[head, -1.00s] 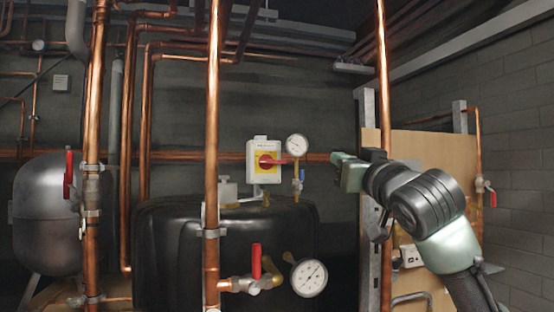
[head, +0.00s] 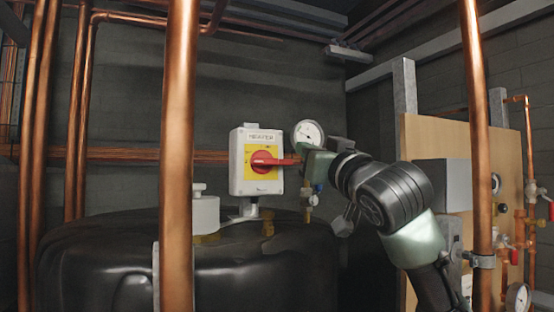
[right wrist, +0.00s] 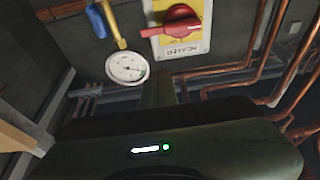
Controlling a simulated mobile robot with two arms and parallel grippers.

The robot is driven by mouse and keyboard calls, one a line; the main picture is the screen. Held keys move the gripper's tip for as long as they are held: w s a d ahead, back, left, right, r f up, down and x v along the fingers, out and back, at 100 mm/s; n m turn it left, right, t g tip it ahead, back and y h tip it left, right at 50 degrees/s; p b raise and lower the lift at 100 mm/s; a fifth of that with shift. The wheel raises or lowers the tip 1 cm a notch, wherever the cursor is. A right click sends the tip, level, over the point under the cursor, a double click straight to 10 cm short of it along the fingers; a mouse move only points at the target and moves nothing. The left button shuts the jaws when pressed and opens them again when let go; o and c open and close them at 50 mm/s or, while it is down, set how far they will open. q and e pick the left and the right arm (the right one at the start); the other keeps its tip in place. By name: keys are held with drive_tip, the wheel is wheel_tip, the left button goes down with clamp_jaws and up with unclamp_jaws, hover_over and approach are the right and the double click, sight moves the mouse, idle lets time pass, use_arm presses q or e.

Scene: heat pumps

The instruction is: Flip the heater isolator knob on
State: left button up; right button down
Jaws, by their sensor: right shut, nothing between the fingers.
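The heater isolator is a white box with a yellow plate, marked HEATER, and a red rotary knob (head: 265,162). The knob's handle lies horizontal, pointing right in the head view. The knob also shows, upside down, at the top of the right wrist view (right wrist: 180,22). My right gripper (head: 306,163) is shut and empty, just right of the isolator near the handle's end; I cannot tell whether it touches. Its fingertips are not clear in either view. My left gripper is not in view.
A pressure gauge (head: 308,133) stands close beside my right gripper; it also shows in the right wrist view (right wrist: 126,67). A black tank (head: 100,260) is below. A vertical copper pipe (head: 178,200) stands in front, left of the isolator. Another pipe (head: 478,150) rises on the right.

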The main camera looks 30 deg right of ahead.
wheel_tip(320, 180, up, 4)
drive_tip(key=p, duration=0.7)
hover_over(272, 162)
drive_tip(key=s+d, duration=0.2)
drive_tip(key=d, duration=0.1)
drive_tip(key=f, duration=0.3)
drive_tip(key=shift+w+d+f+p, duration=0.1)
drive_tip(key=shift+w+f+p, duration=0.2)
drive_tip(key=shift+p, duration=0.1)
drive_tip(key=shift+s+f, duration=0.15)
drive_tip(key=shift+f, duration=0.25)
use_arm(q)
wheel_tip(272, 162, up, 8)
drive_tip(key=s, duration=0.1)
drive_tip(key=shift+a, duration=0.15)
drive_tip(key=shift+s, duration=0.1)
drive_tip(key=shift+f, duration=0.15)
